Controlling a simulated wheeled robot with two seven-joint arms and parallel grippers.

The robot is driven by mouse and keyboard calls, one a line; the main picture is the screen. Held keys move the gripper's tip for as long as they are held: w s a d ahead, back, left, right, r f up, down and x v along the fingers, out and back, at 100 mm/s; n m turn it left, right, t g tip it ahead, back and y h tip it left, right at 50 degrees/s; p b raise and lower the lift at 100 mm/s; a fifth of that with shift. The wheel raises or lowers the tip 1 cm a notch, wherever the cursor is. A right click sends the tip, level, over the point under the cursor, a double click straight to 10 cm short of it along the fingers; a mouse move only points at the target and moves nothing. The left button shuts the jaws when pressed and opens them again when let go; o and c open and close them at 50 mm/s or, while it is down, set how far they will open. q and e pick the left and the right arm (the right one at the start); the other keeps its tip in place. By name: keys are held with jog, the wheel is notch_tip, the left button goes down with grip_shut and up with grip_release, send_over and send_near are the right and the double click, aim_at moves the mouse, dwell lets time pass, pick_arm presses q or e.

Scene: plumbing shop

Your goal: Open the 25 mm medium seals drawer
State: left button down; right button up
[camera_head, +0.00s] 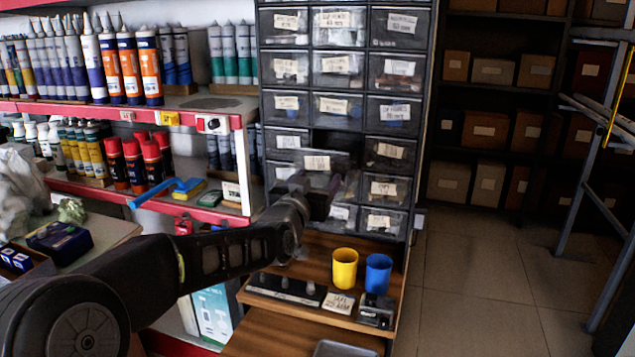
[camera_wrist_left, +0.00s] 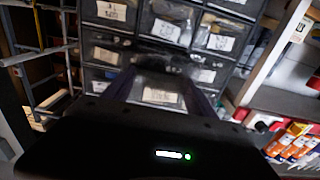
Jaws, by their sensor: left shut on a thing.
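The drawer cabinet (camera_head: 257,30) has several rows of dark, clear-fronted drawers with white labels. One drawer in its middle column, the labelled drawer (camera_head: 317,162), stands out from the cabinet front, with a dark gap above it. Its label is too small to read, so I cannot confirm its size. My left gripper (camera_head: 318,190) is at the front of this drawer and shut on it; my wrist hides the lower front. In the left wrist view, the drawer's label (camera_wrist_left: 160,96) shows between the two dark fingers. My right gripper is out of view.
A yellow cup (camera_head: 344,268) and a blue cup (camera_head: 378,274) stand on the wooden shelf (camera_head: 325,244) below the drawers. Shelves of sealant tubes (camera_head: 130,65) and bottles are at left. The floor (camera_head: 480,280) at right is clear; a metal rack (camera_head: 585,180) borders it.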

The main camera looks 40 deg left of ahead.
pick_arm(q)
jog(key=shift+c, duration=1.4)
grip_release()
jog(key=shift+s, duration=0.15)
jog(key=v, duration=0.7)
jog(key=shift+s+d, duration=0.15)
jog(key=shift+s, duration=0.1)
